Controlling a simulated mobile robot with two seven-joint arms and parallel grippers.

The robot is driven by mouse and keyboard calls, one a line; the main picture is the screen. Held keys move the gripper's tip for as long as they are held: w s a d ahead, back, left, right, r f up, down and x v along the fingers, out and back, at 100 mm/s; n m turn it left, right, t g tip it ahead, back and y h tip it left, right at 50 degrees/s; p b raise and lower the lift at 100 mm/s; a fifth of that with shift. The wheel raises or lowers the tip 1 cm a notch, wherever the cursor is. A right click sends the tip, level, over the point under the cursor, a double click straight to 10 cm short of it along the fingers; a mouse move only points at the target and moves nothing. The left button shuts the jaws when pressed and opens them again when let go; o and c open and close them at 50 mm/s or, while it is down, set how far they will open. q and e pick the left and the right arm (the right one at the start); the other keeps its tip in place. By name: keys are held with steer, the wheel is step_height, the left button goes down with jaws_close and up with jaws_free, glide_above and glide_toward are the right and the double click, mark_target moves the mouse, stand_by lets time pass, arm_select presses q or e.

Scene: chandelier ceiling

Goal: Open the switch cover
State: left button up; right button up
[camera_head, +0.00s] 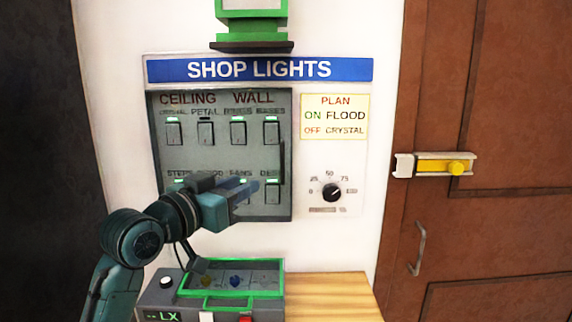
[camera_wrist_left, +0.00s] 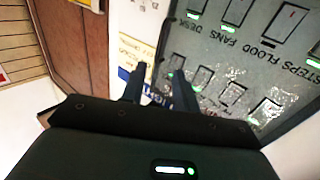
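The switch cover (camera_head: 222,158) is a clear, greyish pane in a dark frame over two rows of switches, under the blue SHOP LIGHTS banner (camera_head: 259,69). It lies flat against the panel and looks closed. A dark vertical handle (camera_head: 282,162) stands at its right edge. My left gripper (camera_head: 254,187) is in front of the cover's lower right part, left of the handle's lower end. In the left wrist view the left gripper's fingers (camera_wrist_left: 160,70) are apart, with nothing visibly held between them. The cover (camera_wrist_left: 245,55) also shows there. My right gripper is not in view.
A dial (camera_head: 332,192) and a yellow PLAN card (camera_head: 334,116) are right of the cover. Below are a grey box with a green frame (camera_head: 232,293) and a wooden surface (camera_head: 330,297). A brown door (camera_head: 500,230) with a yellow latch (camera_head: 440,166) stands at right.

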arm_select(q)
steer(key=p+x, duration=0.3)
steer(key=x, duration=0.9)
steer(key=shift+w+d, duration=0.15)
steer(key=shift+w, duration=0.05)
jaws_close()
